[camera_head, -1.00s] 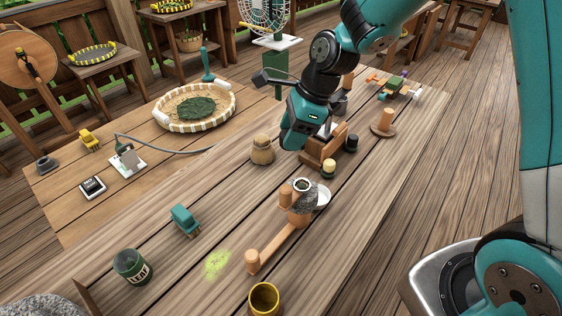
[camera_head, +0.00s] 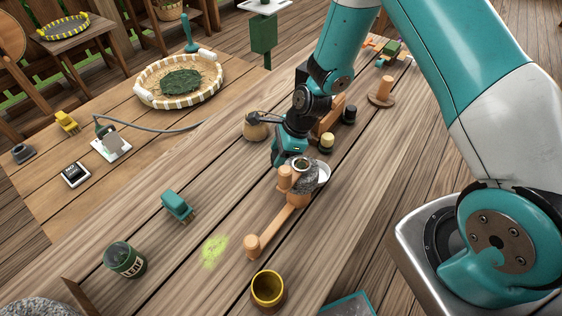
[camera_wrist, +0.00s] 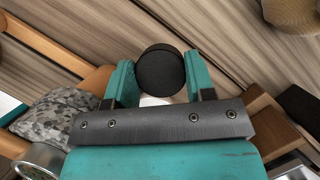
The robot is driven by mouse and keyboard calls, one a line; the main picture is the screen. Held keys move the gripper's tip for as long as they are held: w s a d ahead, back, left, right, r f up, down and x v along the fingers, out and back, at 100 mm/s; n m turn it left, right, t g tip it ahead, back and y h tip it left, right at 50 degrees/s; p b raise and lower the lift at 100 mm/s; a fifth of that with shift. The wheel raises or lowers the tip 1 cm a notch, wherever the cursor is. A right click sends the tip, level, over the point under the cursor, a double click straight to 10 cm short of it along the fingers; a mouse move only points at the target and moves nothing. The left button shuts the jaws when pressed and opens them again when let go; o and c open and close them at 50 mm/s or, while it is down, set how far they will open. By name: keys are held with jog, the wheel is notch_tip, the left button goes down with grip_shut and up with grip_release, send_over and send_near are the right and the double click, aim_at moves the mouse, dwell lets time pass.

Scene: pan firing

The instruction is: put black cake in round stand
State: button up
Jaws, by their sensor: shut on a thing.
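My gripper (camera_wrist: 159,78) is shut on the black cake (camera_wrist: 161,66), a dark round disc pinched between the two teal fingers in the wrist view. In the head view my gripper (camera_head: 288,151) is low over the table, just behind the speckled grey pot; the cake is hidden there. A round wooden base with a short post (camera_head: 381,93) stands at the upper right of the table; I cannot tell whether it is the round stand. A small white patch shows under the cake in the wrist view.
The speckled pot (camera_head: 307,182) with a wooden handle (camera_head: 273,227) sits close in front of my gripper. A cream-topped piece (camera_head: 326,142), a black-topped piece (camera_head: 348,115) and a tan jar (camera_head: 256,127) stand nearby. A yellow cup (camera_head: 268,289) is at the front.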

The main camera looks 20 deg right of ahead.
jog(key=shift+f+p, duration=0.3)
jog(key=shift+f, duration=2.15)
jog(key=shift+f, duration=0.1)
jog(key=o, duration=0.9)
